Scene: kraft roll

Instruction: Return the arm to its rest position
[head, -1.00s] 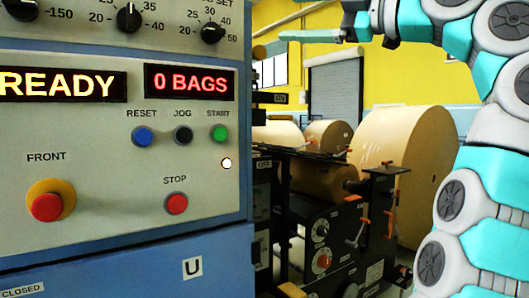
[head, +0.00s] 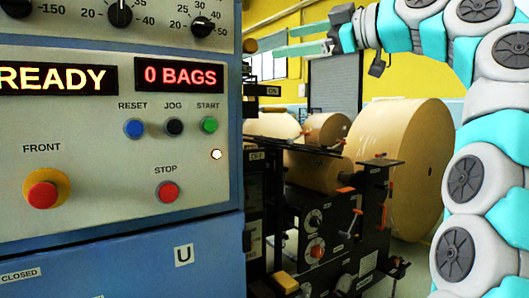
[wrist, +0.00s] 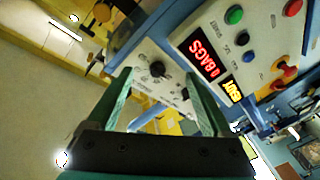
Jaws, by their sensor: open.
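My arm (head: 465,180) rises along the right side of the head view and bends left at the top. My gripper (head: 268,46) points left there, in front of the yellow wall, with its two teal fingers apart. In the wrist view my gripper (wrist: 157,82) is open, with nothing between its fingers. The control panel (head: 90,190) is at the left of the head view and shows READY and 0 BAGS. The panel also appears tilted beyond the fingers in the wrist view (wrist: 215,30). My gripper appears clear of the panel in the head view.
Large kraft paper rolls (head: 405,140) stand behind a dark machine frame (head: 335,215) with orange-handled levers. A grey shutter (head: 336,85) is in the yellow back wall. A blue cabinet (head: 120,265) is under the panel.

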